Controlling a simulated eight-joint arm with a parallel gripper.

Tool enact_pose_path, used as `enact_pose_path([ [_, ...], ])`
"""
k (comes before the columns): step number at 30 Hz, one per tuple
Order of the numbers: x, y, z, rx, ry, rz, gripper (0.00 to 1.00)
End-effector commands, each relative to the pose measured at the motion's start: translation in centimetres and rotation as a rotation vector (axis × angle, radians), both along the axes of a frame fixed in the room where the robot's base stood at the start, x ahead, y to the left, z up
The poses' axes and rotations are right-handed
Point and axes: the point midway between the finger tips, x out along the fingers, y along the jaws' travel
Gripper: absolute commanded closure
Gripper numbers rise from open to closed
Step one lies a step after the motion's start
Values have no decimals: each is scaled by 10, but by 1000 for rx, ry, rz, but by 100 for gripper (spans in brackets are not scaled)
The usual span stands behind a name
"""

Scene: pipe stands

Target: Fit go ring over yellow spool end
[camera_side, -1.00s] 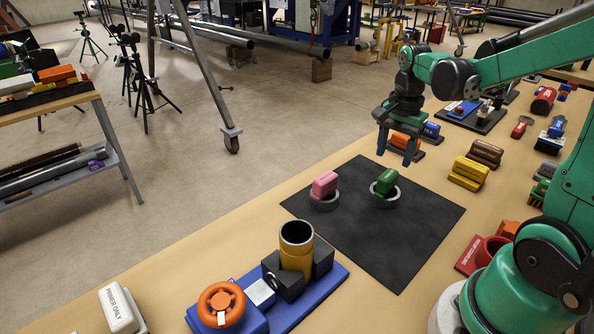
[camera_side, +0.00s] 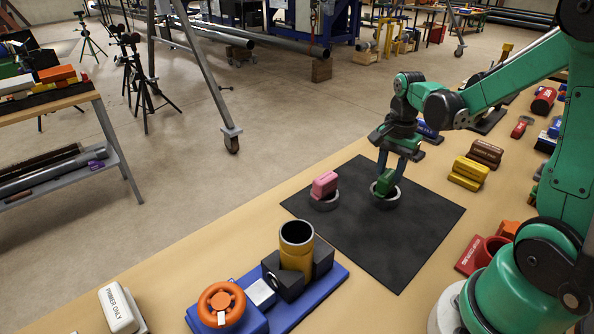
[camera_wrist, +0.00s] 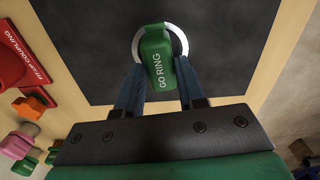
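The go ring is a grey ring with a green handle lettered "GO RING" (camera_wrist: 158,62). It lies on the black mat, and its green handle (camera_side: 385,183) shows in the side view. My gripper (camera_side: 391,172) is lowered over it, pointing down. In the wrist view my gripper's fingers (camera_wrist: 160,70) are apart, one on each side of the handle, with what looks like a small gap. The yellow spool (camera_side: 296,260) stands upright with its dark open end (camera_side: 297,233) up, between black blocks on a blue base (camera_side: 321,289).
A second grey ring with a pink handle (camera_side: 325,184) lies left of the go ring on the black mat (camera_side: 395,250). An orange handwheel (camera_side: 221,304) sits on the blue base. Yellow blocks (camera_side: 467,173) and a red holder (camera_side: 481,254) lie to the right. The front of the mat is clear.

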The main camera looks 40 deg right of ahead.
Motion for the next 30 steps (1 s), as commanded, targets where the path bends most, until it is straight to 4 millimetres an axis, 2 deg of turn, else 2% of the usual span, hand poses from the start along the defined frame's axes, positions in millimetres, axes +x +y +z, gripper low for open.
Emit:
enact_pose_path([
  [9, 0, 0, 2, 0, 0, 0, 100],
  [26, 0, 0, 21, 0, 0, 0, 100],
  [30, 0, 0, 31, 0, 0, 0, 100],
])
